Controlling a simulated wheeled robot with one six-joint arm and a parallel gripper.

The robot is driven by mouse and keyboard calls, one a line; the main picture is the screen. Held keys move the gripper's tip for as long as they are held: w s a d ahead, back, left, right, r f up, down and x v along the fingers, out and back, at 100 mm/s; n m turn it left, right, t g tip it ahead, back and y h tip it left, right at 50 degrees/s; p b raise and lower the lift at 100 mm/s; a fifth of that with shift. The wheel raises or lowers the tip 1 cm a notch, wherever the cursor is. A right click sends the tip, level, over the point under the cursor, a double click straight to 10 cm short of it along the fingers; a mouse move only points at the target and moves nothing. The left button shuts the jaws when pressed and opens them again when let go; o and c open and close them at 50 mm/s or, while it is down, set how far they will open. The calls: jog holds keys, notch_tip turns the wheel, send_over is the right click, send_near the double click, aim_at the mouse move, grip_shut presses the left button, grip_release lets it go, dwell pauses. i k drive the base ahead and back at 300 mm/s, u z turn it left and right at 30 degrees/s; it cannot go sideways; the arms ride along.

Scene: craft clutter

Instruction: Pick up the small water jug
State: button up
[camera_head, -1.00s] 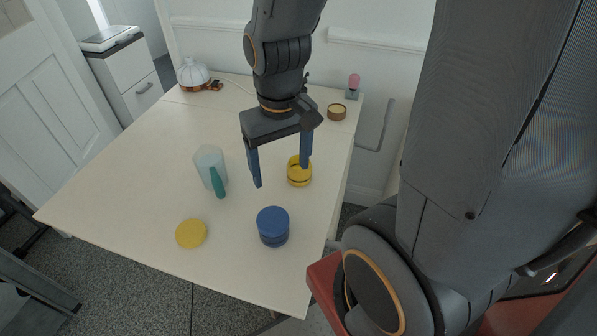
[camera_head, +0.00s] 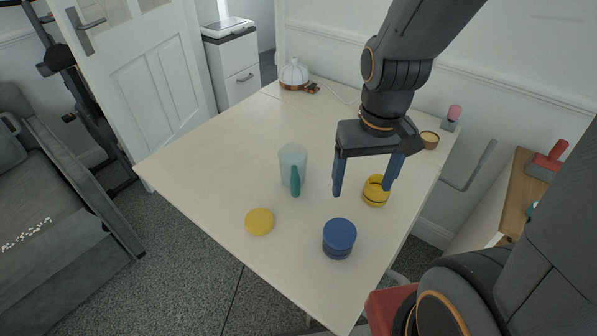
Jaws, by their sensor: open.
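The small water jug (camera_head: 292,163) is a pale, translucent cup shape with a teal handle (camera_head: 296,181). It stands upright on the cream table (camera_head: 219,157), near the middle, with its handle toward the near side. My gripper (camera_head: 364,191) is open with its blue fingers pointing down. It is to the right of the jug and apart from it, with nothing between the fingers. Its right finger is close to a yellow round container (camera_head: 376,191) in the picture; I cannot tell whether they touch.
A yellow disc (camera_head: 259,222) and a blue round container (camera_head: 339,238) lie nearer than the jug. A white ribbed object (camera_head: 294,74), a small tan pot (camera_head: 429,139) and a pink-topped item (camera_head: 454,115) stand at the back. The table left of the jug is clear.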

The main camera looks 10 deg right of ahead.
aim_at(292, 158)
jog(key=k, duration=0.5)
jog(key=u, duration=2.65)
jog(key=i, duration=0.5)
jog(key=z, duration=3.05)
jog(key=i, duration=0.5)
